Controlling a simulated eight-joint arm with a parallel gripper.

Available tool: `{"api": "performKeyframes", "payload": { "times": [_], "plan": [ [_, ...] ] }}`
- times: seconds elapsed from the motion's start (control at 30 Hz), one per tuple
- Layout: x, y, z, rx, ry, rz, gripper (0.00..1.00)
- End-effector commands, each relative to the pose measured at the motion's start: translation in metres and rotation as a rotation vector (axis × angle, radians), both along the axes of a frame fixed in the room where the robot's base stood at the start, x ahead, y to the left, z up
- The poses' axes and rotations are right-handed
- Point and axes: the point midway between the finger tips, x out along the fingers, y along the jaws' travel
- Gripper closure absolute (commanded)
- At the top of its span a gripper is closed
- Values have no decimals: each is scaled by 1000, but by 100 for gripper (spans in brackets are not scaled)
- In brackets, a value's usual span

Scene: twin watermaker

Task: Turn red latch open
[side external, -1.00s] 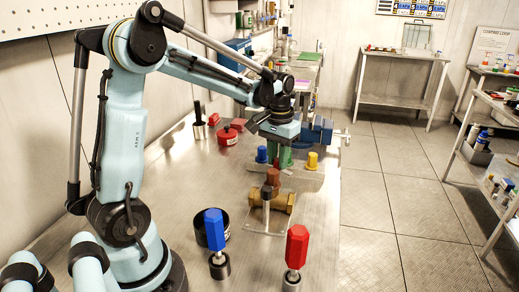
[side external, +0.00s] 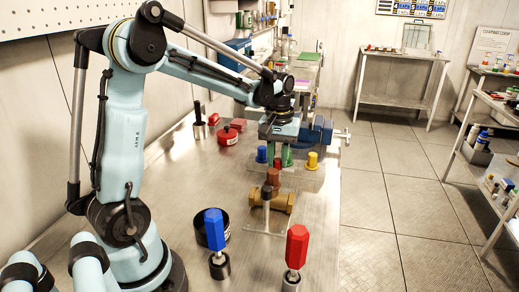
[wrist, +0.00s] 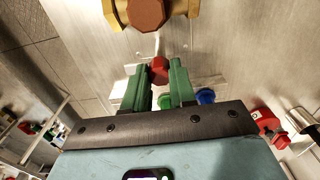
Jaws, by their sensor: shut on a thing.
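My gripper (wrist: 160,70) points down, with green fingers on either side of a small red piece, which looks like the red latch (wrist: 159,69). The fingers are shut on it. In the side external view my gripper (side external: 282,158) is over the grey block behind the brass valve; the latch is mostly hidden there by the fingers and the valve's top. How far the latch is turned cannot be told.
A brass valve with a brown-red top (side external: 272,177) stands close in front. A blue cap (side external: 262,154) and a yellow cap (side external: 312,160) flank my gripper. Blue (side external: 214,230) and red (side external: 297,246) hexagonal handles stand nearer, beside a black bowl (side external: 226,224).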

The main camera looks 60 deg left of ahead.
Motion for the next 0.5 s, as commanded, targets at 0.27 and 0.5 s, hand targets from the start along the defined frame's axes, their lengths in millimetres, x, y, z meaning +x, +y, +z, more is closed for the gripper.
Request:
{"api": "performKeyframes", "payload": {
  "times": [0.27,0.5],
  "plan": [
    [0,0,1,0,0,1,68],
    [0,0,0,0,0,0,49]
  ]
}}
